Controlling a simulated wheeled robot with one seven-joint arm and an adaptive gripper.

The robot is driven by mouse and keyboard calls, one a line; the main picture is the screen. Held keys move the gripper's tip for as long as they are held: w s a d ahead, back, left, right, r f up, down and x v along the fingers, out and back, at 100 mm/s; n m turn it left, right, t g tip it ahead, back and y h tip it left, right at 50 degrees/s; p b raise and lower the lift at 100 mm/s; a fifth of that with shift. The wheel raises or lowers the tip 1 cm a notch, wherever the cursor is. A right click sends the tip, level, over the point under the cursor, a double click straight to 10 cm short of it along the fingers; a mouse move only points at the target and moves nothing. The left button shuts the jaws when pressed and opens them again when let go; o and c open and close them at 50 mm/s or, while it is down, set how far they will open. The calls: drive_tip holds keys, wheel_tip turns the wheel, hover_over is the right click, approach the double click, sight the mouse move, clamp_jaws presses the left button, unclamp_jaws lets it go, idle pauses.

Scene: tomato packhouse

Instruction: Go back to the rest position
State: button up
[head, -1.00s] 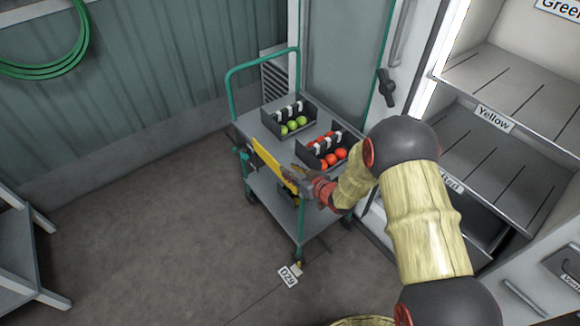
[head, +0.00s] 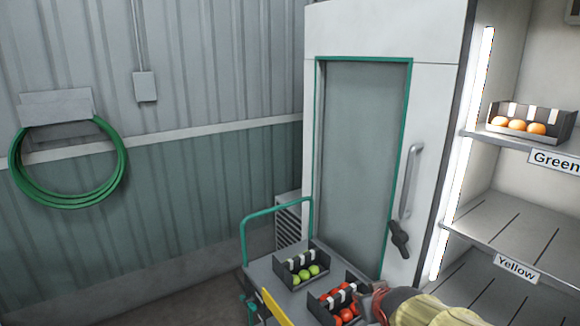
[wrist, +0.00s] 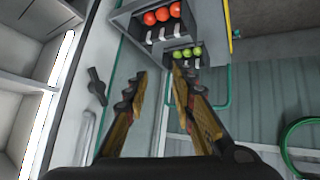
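My gripper shows in the wrist view (wrist: 157,85) with its two fingers apart and nothing between them. In the head view, my arm enters at the bottom right, beside the cart, and the fingertips are hard to make out there. A dark crate of red tomatoes (head: 325,309) and a dark crate of green tomatoes (head: 290,277) stand on the cart (head: 262,272). In the wrist view both crates lie beyond the fingertips, with the red tomatoes (wrist: 162,15) above the green ones (wrist: 188,52). The gripper looks apart from both.
A shelf rack stands at the right, with a crate of orange tomatoes (head: 557,133) above the "Green" label (head: 553,160). The "Yellow" shelf (head: 500,226) is empty where visible. A green hose (head: 68,202) hangs on the left wall.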

drive_tip(key=s+r+m+g, duration=0.1)
drive_tip(key=s+r, duration=0.1)
drive_tip(key=s, duration=1.1)
drive_tip(key=s+r+m+g, duration=0.1)
drive_tip(key=s+r+g, duration=0.1)
drive_tip(key=s, duration=1.1)
drive_tip(key=shift+s+a+r+g, duration=0.3)
drive_tip(key=shift+s+r, duration=0.05)
drive_tip(key=shift+s, duration=0.05)
